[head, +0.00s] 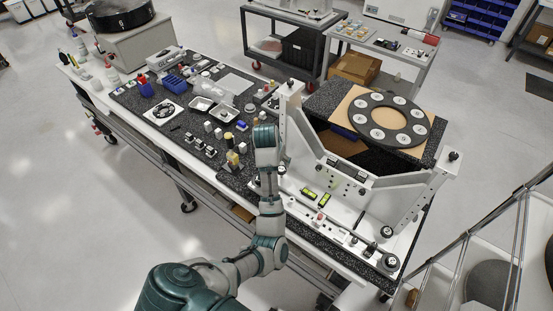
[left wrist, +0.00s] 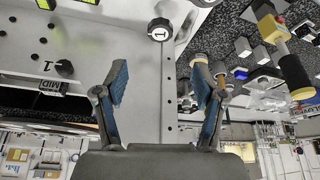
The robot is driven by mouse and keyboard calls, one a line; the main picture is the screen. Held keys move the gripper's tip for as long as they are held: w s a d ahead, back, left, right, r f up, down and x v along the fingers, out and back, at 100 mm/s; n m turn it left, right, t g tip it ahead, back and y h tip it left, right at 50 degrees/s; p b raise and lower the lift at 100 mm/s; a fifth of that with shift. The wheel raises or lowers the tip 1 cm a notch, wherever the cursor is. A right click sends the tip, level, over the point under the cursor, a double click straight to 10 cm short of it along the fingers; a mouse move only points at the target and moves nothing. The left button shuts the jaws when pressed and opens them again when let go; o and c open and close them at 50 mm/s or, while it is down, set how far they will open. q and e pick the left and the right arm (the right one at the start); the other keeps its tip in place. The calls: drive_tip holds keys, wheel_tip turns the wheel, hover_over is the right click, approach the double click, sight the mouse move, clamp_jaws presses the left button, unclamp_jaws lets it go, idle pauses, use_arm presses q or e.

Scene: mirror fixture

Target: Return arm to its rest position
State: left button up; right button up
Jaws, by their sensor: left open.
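My left arm (head: 270,225) reaches up from the bottom of the head view, its wrist over the workbench beside the left end of the white mirror fixture (head: 410,190). The wrist hides my left gripper there. In the left wrist view my left gripper (left wrist: 160,88) is open, its two blue-padded fingers spread wide with nothing between them but the pale fixture plate beyond. My right gripper is in neither view.
The speckled bench mat (head: 140,98) holds small parts, metal trays (head: 222,113) and a blue bin (head: 146,89). A black ring with pale discs (head: 426,124) lies at the fixture's back. A yellow-and-black handle (left wrist: 293,75) is right of the fingers. Bare floor (head: 60,210) lies at left.

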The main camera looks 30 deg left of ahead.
use_arm(q)
drive_tip(key=shift+s+r, duration=0.1)
drive_tip(key=shift+r, duration=0.2)
